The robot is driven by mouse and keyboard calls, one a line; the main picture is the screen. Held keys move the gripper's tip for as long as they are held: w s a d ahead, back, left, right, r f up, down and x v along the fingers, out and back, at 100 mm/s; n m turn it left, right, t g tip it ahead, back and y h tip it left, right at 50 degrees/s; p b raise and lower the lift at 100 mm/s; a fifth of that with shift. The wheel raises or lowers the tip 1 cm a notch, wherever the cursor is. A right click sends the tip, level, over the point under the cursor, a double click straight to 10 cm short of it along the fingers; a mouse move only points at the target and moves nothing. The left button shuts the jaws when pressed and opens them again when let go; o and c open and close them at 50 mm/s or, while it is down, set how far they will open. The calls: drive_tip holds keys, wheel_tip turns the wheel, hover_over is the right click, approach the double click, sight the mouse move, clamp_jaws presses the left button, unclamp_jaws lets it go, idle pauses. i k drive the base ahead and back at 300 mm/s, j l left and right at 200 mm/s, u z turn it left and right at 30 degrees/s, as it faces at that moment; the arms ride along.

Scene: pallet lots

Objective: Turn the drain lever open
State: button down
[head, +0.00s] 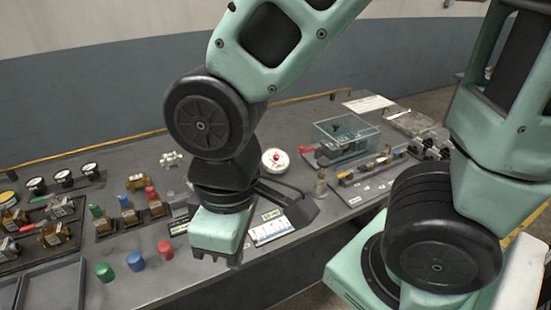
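A clear, teal-tinted box (366,138) stands on the bench at the right, behind my arm. A red lever (307,150) sits at its left front side; it looks like the drain lever, but its exact turn position is too small to tell. My gripper (214,257) points down above the front of the bench, left of the box and well apart from the lever. The gripper's fingers are small and seen from above, so I cannot tell their opening. I see nothing held in it.
A round white dial (275,159) with a red centre stands left of the lever. Several gauges and coloured fittings fill the left. A yellow rail (88,153) runs along the back.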

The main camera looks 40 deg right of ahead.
sight(350, 171)
drive_tip(key=z, duration=1.3)
